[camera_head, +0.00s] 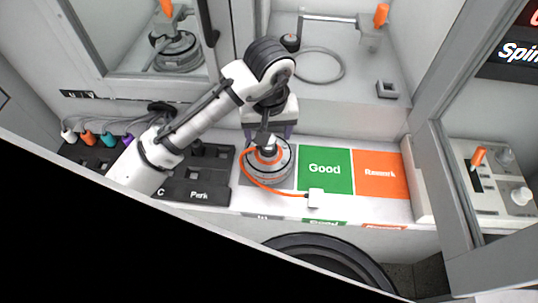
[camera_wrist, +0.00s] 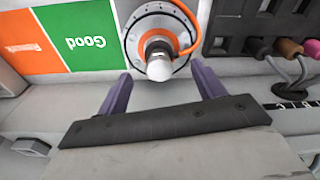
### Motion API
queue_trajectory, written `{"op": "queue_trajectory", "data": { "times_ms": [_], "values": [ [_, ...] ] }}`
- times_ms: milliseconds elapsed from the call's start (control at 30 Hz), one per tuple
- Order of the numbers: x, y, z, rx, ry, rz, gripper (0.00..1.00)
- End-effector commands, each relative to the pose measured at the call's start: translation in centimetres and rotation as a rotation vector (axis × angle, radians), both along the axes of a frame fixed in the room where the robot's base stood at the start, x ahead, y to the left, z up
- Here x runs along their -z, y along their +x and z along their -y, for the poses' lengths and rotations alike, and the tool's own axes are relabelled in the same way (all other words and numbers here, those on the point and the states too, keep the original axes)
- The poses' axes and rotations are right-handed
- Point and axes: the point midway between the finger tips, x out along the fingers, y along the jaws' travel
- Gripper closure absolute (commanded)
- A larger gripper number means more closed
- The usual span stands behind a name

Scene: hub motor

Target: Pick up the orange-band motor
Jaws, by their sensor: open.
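The orange-band motor (camera_head: 280,165) is a round grey hub with an orange ring near its shaft and an orange cable. It sits on the counter just left of the green Good area, and the cable runs to a white connector (camera_head: 316,198). In the wrist view the motor (camera_wrist: 144,22) shows at the top centre with its shaft end pointing toward the camera. My gripper (camera_wrist: 158,82) is open, its two purple fingers apart, with the shaft tip showing between and beyond them. In the head view my arm hides part of the motor's top, and the fingers are mostly hidden.
The black Park rack (camera_head: 200,193) stands at left, near several coloured connectors (camera_head: 88,138). Another motor (camera_head: 178,52) stands in the back left bay. A control box (camera_head: 490,190) is far right.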

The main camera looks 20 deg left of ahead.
Motion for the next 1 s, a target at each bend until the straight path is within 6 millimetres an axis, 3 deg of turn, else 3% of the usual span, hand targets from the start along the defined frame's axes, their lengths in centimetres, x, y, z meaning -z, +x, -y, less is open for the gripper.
{"op": "queue_trajectory", "data": {
  "times_ms": [267, 600, 867, 1000],
  "values": [
    [2.0, 0.3, -0.1, 0.001, 0.0, 0.0, 0.32],
    [6.2, 0.9, -0.3, 0.001, 0.0, 0.0, 0.32],
    [6.6, 1.0, -0.3, 0.001, 0.001, 0.003, 0.32],
    [6.6, 1.0, -0.3, 0.001, 0.001, 0.003, 0.46]
  ]
}}
